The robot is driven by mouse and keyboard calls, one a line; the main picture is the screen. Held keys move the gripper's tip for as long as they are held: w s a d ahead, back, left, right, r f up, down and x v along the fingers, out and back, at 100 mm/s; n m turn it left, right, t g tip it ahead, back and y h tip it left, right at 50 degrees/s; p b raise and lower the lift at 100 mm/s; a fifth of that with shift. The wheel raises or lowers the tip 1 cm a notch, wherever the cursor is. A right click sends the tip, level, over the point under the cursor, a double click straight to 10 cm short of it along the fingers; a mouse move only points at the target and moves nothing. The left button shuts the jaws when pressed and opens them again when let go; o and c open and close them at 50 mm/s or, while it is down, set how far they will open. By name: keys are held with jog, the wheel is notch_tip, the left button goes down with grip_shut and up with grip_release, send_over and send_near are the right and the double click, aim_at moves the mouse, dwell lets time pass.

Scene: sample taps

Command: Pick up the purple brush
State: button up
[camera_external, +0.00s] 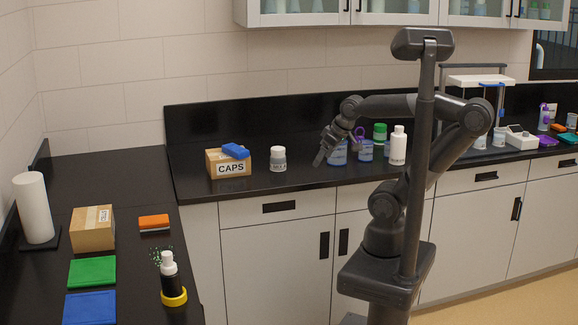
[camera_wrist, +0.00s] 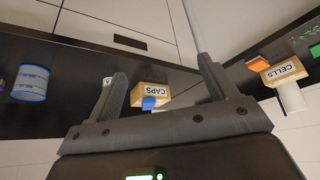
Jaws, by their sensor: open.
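No purple brush can be made out for sure. A small purple shape (camera_external: 359,133) shows by the jars on the back counter, just right of my gripper. At the far right a purple upright item (camera_external: 545,117) stands near a flat purple piece (camera_external: 547,141); which of these is a brush I cannot tell. My gripper (camera_external: 321,158) is above the back counter, left of the blue-labelled jars.
A white bottle (camera_external: 397,147) and green-lidded jar (camera_external: 380,131) stand right. The left counter holds a cardboard box (camera_external: 92,232) and an orange block (camera_external: 154,221).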

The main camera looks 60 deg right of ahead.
jog(key=shift+c, duration=0.5)
jog(key=w+d+r+m+h, duration=0.1)
jog(key=w+d+r+m, duration=0.3)
jog(key=w+d, duration=0.8)
jog(key=m+g+h, duration=0.2)
jog(key=m+g, duration=0.1)
jog(key=m, duration=0.3)
send_over(359, 138)
jog(key=s, duration=0.2)
notch_tip(359, 138, down, 14)
jog(key=shift+h, duration=0.3)
jog(key=x, duration=0.3)
jog(key=w+x, duration=0.1)
jog(key=x, duration=0.1)
jog(key=shift+w+a+f, duration=0.1)
jog(key=shift+a+f, duration=0.05)
jog(key=shift+f, duration=0.15)
